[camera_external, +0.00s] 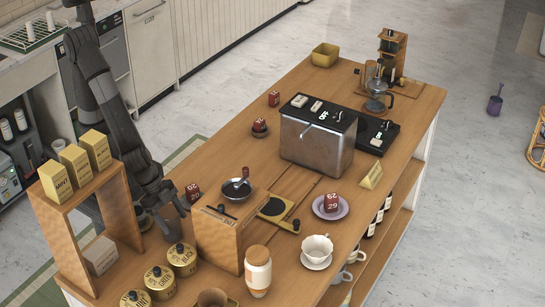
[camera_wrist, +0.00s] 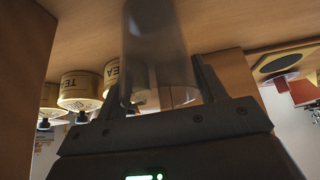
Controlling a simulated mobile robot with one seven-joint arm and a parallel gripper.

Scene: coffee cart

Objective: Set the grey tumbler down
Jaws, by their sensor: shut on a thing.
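The grey tumbler (camera_wrist: 152,45) is see-through and fills the middle of the wrist view, between the two fingers of my gripper (camera_wrist: 160,78). The fingers are shut on its sides. The tumbler's far end is close to the wooden counter top (camera_wrist: 230,22); whether it touches is not clear. In the external view my gripper (camera_external: 165,208) is low over the counter's left edge, beside the wooden box and behind the tea tins.
A wooden box (camera_external: 222,240) stands close right of my gripper, and a wooden shelf (camera_external: 125,200) with yellow boxes close left. Several tea tins (camera_external: 182,258) stand in front; they also show in the wrist view (camera_wrist: 78,90).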

